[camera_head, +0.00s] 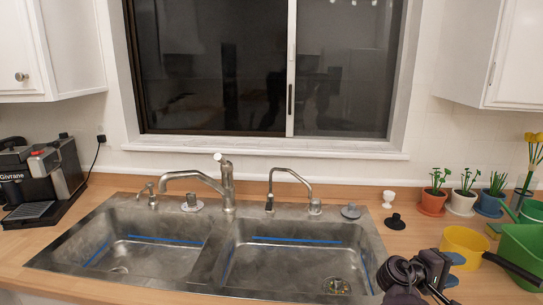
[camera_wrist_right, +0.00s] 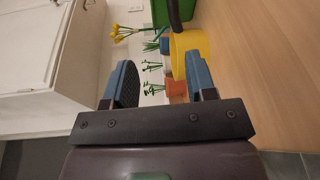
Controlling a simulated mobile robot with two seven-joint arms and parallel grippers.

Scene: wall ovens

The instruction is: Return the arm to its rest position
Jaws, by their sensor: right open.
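My right gripper (camera_head: 457,269) is at the lower right of the head view, near the counter's front edge by the right end of the sink. Its two blue-tipped fingers are apart with nothing between them. In the right wrist view the fingers (camera_wrist_right: 158,70) are also spread and empty. A yellow pot (camera_head: 465,246) is just beyond the gripper in the head view. The yellow pot (camera_wrist_right: 188,45) shows past the fingertips in the wrist view; I see no contact. My left arm and gripper are not in view.
A steel double sink (camera_head: 215,245) with faucets fills the middle. A coffee machine (camera_head: 42,180) stands at the left. Potted plants (camera_head: 463,197), a green bin (camera_head: 522,255) and a dark handle (camera_head: 512,268) crowd the right. White cabinets (camera_head: 490,55) hang above.

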